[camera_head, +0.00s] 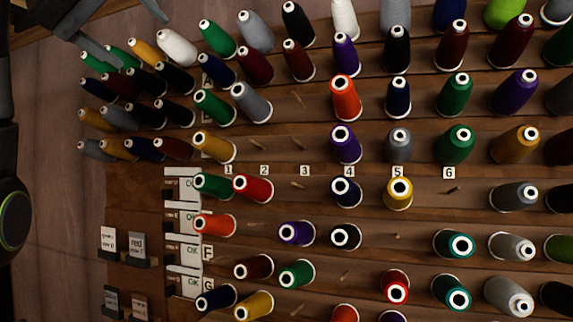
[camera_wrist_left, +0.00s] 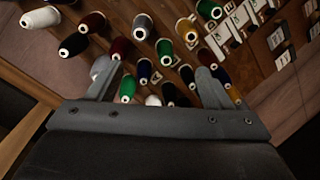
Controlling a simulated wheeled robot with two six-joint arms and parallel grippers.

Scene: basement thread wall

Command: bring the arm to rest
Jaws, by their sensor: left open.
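My left gripper (camera_head: 138,40) is at the top left of the head view, in front of the upper left part of the thread wall. Its two fingers are spread apart. In the left wrist view the same gripper (camera_wrist_left: 154,75) shows its fingers apart, with thread cones seen beyond and between them. I see nothing held between them. My right gripper is in neither view.
The wooden thread wall (camera_head: 300,215) carries rows of coloured cones, such as an orange cone (camera_head: 345,98) and a yellow cone (camera_head: 398,193). Some pegs are bare. White label cards (camera_head: 108,240) sit in small holders at lower left.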

